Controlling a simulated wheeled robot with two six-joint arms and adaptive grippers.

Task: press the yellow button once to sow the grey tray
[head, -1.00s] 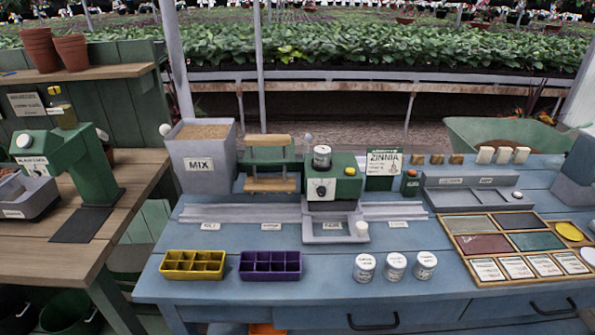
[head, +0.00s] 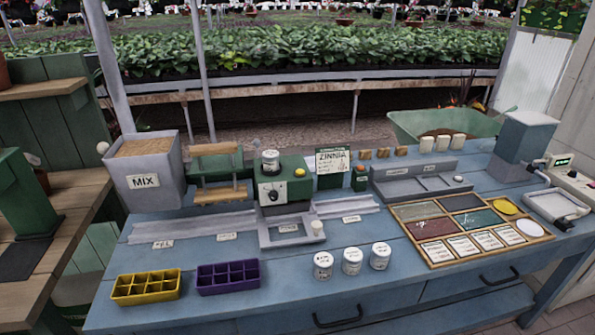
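The yellow button (head: 299,172) sits on top of the green sowing machine (head: 283,188), at its right side. The machine has a dark dial on its front and a clear-lidded jar (head: 270,161) on top. No grey seed tray can be made out in the machine or on the rails beside it. A yellow tray (head: 146,287) and a purple tray (head: 228,277) with several cells each stand at the front left of the blue bench. Neither of my grippers is in view.
A grey MIX bin (head: 148,171) stands left of the machine. Three white tins (head: 352,261) stand in front of it. A wooden frame of coloured panels (head: 507,251) lies right. Bare bench (head: 290,283) shows between trays and tins.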

